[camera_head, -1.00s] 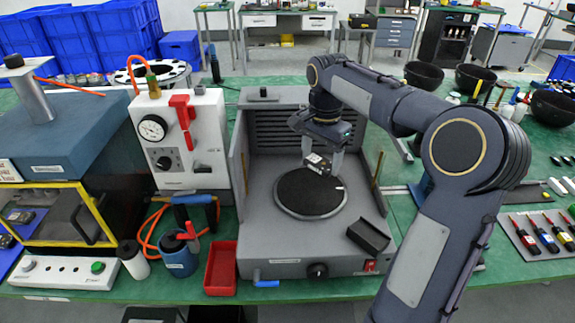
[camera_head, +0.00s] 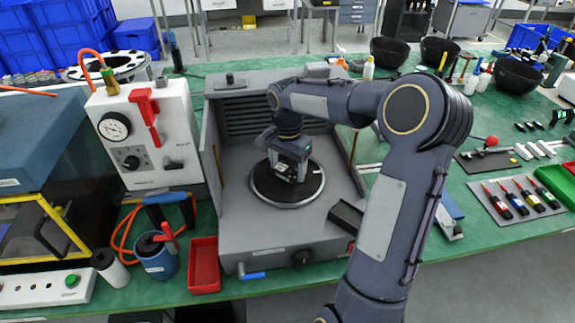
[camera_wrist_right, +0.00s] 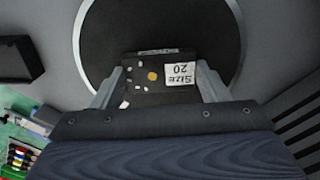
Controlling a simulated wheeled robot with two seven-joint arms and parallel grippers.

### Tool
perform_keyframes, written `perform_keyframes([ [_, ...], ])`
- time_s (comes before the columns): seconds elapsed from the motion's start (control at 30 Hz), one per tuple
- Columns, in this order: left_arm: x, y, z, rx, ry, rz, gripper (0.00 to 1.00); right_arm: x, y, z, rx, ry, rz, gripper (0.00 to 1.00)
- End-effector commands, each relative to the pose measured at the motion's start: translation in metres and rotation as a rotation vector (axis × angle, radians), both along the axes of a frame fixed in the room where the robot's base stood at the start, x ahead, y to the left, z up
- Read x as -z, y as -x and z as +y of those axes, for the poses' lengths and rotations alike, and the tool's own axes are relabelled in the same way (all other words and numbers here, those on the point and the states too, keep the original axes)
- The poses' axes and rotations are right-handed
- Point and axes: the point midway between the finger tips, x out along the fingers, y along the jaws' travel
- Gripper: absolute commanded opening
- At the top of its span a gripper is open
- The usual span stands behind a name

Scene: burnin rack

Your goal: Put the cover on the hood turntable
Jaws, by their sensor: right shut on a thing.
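My right gripper (camera_head: 290,172) is shut on a small dark piece, which I take to be the cover (camera_wrist_right: 138,88). In the right wrist view the piece sits between both fingers, with a white "SIZE 20" label, a yellow dot and small pale marks. The hood turntable (camera_head: 262,190) is a round black disc with a pale rim inside the grey hood. It also shows behind the piece in the right wrist view (camera_wrist_right: 110,30). The gripper holds the piece over the disc; I cannot tell whether they touch. My left gripper is not in view.
The grey hood (camera_head: 225,235) has side walls and a slatted back. A dark open box (camera_head: 345,217) lies at its front right. A red tray (camera_head: 204,268) and a blue cup (camera_head: 157,258) stand at the front left. A white gauge unit (camera_head: 145,140) stands left of the hood.

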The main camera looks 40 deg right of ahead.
Motion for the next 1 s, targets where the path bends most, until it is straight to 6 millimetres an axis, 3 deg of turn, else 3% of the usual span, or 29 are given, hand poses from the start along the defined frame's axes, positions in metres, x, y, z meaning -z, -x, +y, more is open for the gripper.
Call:
perform_keyframes([
  [0.3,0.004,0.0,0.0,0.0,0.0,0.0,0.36,0.004,0.0,0.0,0.001,0.001,0.0,0.46],
  [0.33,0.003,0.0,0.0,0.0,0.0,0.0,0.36,0.004,0.0,0.0,0.001,0.0,0.0,0.69],
  [0.5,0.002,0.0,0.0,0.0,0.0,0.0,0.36,0.003,0.0,0.0,0.001,0.0,0.0,0.9],
  [0.77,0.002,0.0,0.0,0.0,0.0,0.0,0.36,0.002,0.0,0.0,0.001,0.0,0.0,0.9],
  [1.0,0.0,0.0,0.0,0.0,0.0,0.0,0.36,-0.026,-0.001,0.0,0.001,0.004,-0.005,0.9],
])
